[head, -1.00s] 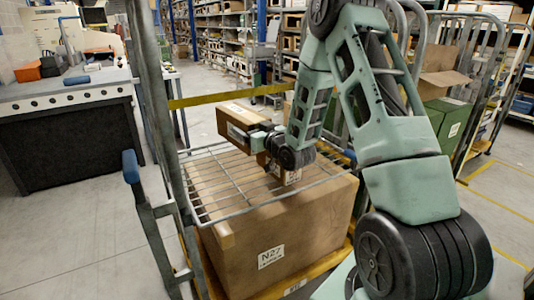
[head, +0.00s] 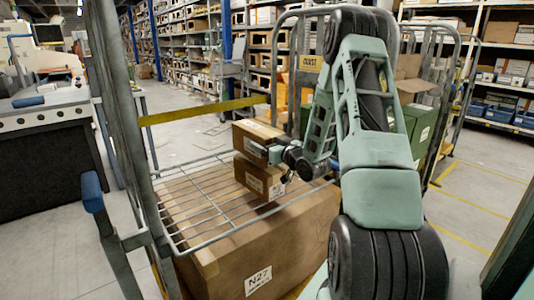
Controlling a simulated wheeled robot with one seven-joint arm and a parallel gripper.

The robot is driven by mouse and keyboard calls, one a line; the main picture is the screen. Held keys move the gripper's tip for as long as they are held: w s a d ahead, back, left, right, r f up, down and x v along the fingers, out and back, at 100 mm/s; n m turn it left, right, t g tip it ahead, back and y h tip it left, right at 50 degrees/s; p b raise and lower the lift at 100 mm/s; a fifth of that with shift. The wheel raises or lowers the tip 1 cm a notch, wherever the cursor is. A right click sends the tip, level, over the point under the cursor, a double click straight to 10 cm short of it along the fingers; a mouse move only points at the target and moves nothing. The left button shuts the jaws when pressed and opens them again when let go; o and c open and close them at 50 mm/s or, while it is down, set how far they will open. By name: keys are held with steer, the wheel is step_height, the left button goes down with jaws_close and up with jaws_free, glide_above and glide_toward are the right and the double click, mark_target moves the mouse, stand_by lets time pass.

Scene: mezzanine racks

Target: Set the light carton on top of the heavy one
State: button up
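A small brown carton (head: 252,141), which I take to be the light one, is at the end of my gripper (head: 275,152). My gripper meets its right end and appears shut on it, though the fingertips are small and partly hidden. A second small brown carton (head: 258,178) with a white label, which I take to be the heavy one, is directly below it over the wire shelf. The upper carton looks roughly level over the lower one and juts a little to the left. I cannot tell whether the two touch.
The wire shelf (head: 195,205) belongs to a trolley with grey posts and a yellow bar (head: 205,111). A large carton marked N27 (head: 225,265) stands under the shelf. Green crates (head: 420,125) stand at the right. The shelf's left part is bare.

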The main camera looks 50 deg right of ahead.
steer(key=shift+f, duration=1.45)
steer(key=shift+f, duration=0.2)
steer(key=o, duration=1.1)
steer(key=shift+c, duration=0.2)
steer(key=shift+r, duration=0.2)
steer(key=b+v, duration=0.1)
steer(key=v, duration=1.1)
steer(key=shift+s+f, duration=0.1)
